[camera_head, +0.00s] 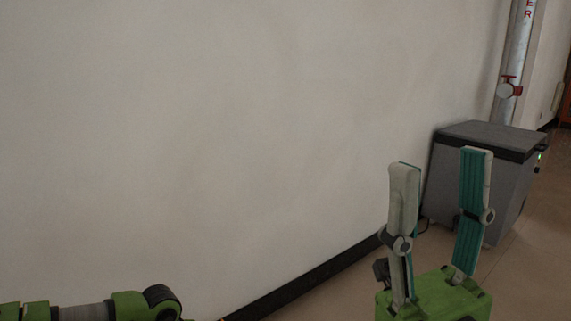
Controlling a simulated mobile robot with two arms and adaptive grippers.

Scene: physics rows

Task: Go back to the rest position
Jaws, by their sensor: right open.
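My right gripper (437,162) stands at the lower right of the head view, its two fingers pointing up. The fingers are apart, with nothing between them. Its green body is cut off by the bottom edge. Part of my left arm, green and grey, comes in at the lower left corner. My left gripper is not seen.
A plain pale wall (220,130) fills most of the view, with a dark baseboard (310,279) along its foot. A grey chest-like box (505,175) stands on the brown floor (535,235) behind my right gripper.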

